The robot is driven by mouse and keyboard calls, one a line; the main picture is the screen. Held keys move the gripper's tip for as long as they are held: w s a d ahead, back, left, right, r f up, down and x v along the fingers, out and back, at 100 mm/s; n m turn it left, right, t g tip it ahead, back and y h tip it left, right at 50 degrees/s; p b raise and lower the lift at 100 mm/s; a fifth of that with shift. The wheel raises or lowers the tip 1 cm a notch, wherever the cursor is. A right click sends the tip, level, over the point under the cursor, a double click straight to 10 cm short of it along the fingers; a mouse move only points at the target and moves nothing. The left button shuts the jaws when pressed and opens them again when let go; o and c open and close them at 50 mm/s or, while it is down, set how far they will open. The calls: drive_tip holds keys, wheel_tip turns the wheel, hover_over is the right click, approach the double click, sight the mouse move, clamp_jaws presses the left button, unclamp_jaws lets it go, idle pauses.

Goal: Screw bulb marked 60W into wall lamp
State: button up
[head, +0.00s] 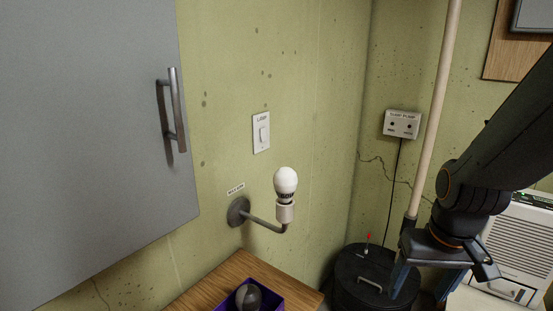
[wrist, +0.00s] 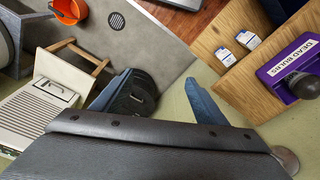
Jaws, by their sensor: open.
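The wall lamp (head: 262,222) is a grey bent arm on a round wall plate with a pale upright socket. A white bulb (head: 285,182) sits upright in that socket; its dark print is too small to read. My gripper (head: 424,286) hangs right of the lamp, well apart from it, over the dark lidded drum. In the wrist view my gripper (wrist: 158,82) is open, its blue fingers spread with nothing between them. A purple box (wrist: 272,75) labelled DEAD BULBS holds a dark bulb (wrist: 300,85); the bulb also shows in the head view (head: 249,296).
Two small white-and-blue cartons (wrist: 248,40) (wrist: 226,57) lie on the wooden surface (wrist: 240,92). A grey cabinet door (head: 80,130) fills the head view's left. A light switch (head: 261,132) is above the lamp. The drum (head: 365,285) and a pole (head: 436,110) stand right.

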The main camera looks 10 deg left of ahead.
sight(290, 172)
drive_tip(key=w+a+r+n+y+p, duration=0.1)
drive_tip(key=w+a+r+n, duration=0.2)
drive_tip(key=a+r, duration=0.3)
drive_tip(key=w+a+r+n+y+p, duration=0.1)
drive_tip(key=w+a+r+n, duration=0.2)
drive_tip(key=a+r, duration=0.4)
drive_tip(key=w+a+r+n+y, duration=0.1)
drive_tip(key=w+a+r+n, duration=0.3)
drive_tip(key=a, duration=1)
drive_tip(key=shift+w+a+r+t+y+p, duration=0.15)
drive_tip(key=shift+w+r+t+p, duration=0.1)
drive_tip(key=shift+r, duration=0.4)
drive_tip(key=shift+w+d+r+t+y+p, duration=0.15)
drive_tip(key=shift+w+r, duration=0.1)
drive_tip(key=shift+r, duration=0.35)
drive_tip(key=shift+a, duration=0.35)
drive_tip(key=shift+p+x, duration=1.2)
drive_tip(key=shift+x, duration=2.55)
drive_tip(key=shift+d, duration=0.1)
drive_tip(key=c, duration=1.1)
drive_tip(key=shift+o, duration=0.2)
drive_tip(key=shift+m+t+h+p, duration=0.45)
drive_tip(key=shift+m+p, duration=0.95)
drive_tip(key=shift+p, duration=1.25)
drive_tip(key=shift+m, duration=0.4)
